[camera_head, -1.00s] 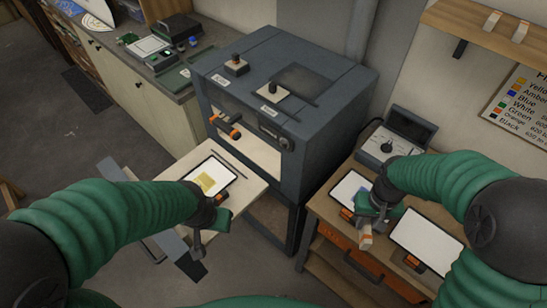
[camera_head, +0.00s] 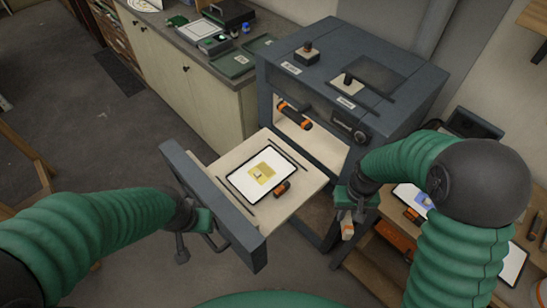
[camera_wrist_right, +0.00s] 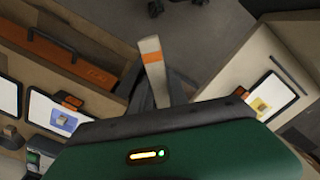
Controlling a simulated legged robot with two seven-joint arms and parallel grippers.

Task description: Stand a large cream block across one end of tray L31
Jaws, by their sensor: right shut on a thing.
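My right gripper (camera_head: 348,222) is shut on a cream block with an orange band (camera_head: 348,231); the block also shows in the right wrist view (camera_wrist_right: 153,65), sticking out beyond the fingers. It is held in the air, right of the kiln's pulled-out shelf. A white tray with yellow glass on it (camera_head: 240,186) lies on that shelf and shows at the right of the wrist view (camera_wrist_right: 261,90). An orange-and-dark block (camera_head: 282,188) stands at its right edge. No tray label is legible. My left gripper (camera_head: 195,243) is outside the shelf's front panel; its fingers are unclear.
The kiln (camera_head: 340,75) stands behind the shelf (camera_head: 297,203), which has a raised grey front panel (camera_head: 210,208). A wooden bench at right bears a tray with blue glass (camera_head: 402,193) and a blank white tray (camera_head: 513,264). Open floor lies at left.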

